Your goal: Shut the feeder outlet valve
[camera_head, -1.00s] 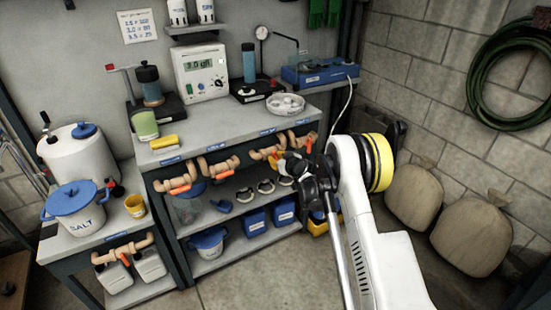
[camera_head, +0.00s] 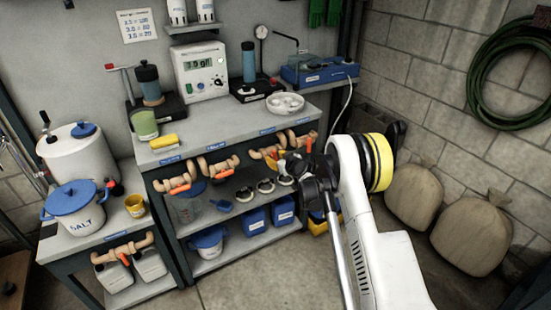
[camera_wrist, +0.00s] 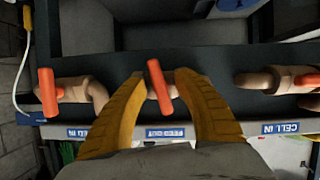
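The feeder outlet valve is a tan pipe fitting (camera_head: 259,153) on the front of the middle bench, with an orange lever handle (camera_wrist: 159,86). In the wrist view the handle stands mostly across the pipe, slightly tilted, above a blue label (camera_wrist: 165,132) that seems to read FEED OUT. My gripper (camera_wrist: 160,74) has its yellow fingers either side of this handle, with gaps visible, so it is open around it. In the head view my gripper (camera_head: 281,164) is at the valve and partly hides its handle.
Neighbouring valves have orange handles, one left (camera_wrist: 48,92) and one by the CELL IN label (camera_wrist: 305,80). Several rings (camera_head: 265,186) and blue containers (camera_head: 254,221) sit on the shelves below. A display box (camera_head: 201,70) stands on the bench. Sacks (camera_head: 471,235) lie right.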

